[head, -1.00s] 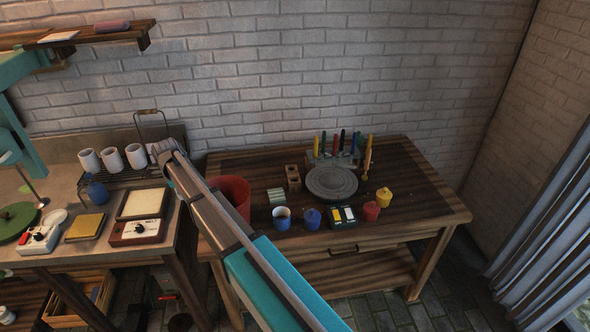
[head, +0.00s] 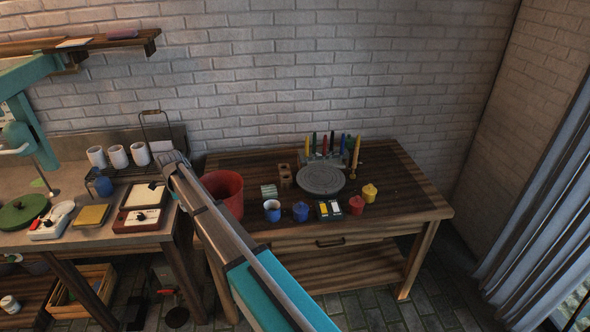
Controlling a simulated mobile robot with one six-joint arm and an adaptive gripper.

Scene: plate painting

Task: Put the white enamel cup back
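Three white cups stand in a row at the left: the left cup (head: 96,157), the middle cup (head: 118,156) and the right cup (head: 140,153). They are on a dark wire rack (head: 122,177) at the back of the left bench. I cannot tell which, if any, is the white enamel cup. A blue open cup (head: 272,211) with a pale inside stands on the wooden table (head: 405,205). My arm reaches up from the bottom middle to a joint near the rack's right end. I see no gripper fingers, nor anything held.
Lidded pots in blue (head: 301,212), red (head: 356,205) and yellow (head: 369,193), and a grey turntable (head: 320,180), occupy the middle. The table's right end is clear. A shelf (head: 90,42) overhangs the left bench.

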